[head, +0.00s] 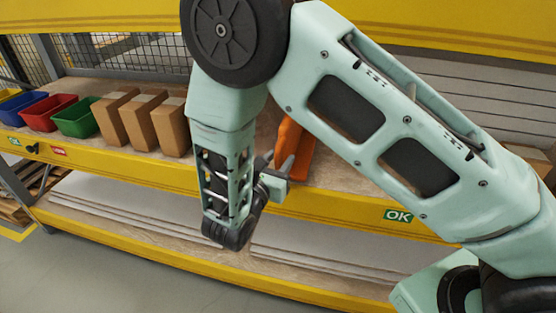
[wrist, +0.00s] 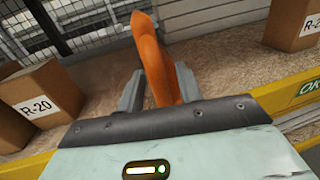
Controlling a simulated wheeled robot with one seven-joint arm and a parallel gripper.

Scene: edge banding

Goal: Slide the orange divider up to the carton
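The orange divider (head: 295,142) stands on the shelf, partly hidden behind my arm in the head view. In the wrist view the divider (wrist: 154,58) rises between my two fingers and tilts to the left. My gripper (head: 274,164) is at the front of the shelf, at the divider's near end. In the wrist view my gripper (wrist: 160,88) has its fingers apart, one on each side of the divider, with a small gap showing at the left finger.
More cartons (head: 115,117) stand further left, beside green (head: 77,118), red (head: 48,112) and blue (head: 18,107) bins. Another carton (wrist: 290,25) stands to the right in the wrist view. Bare shelf (wrist: 95,72) lies between the left carton and the divider. A yellow beam (head: 340,208) edges the shelf.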

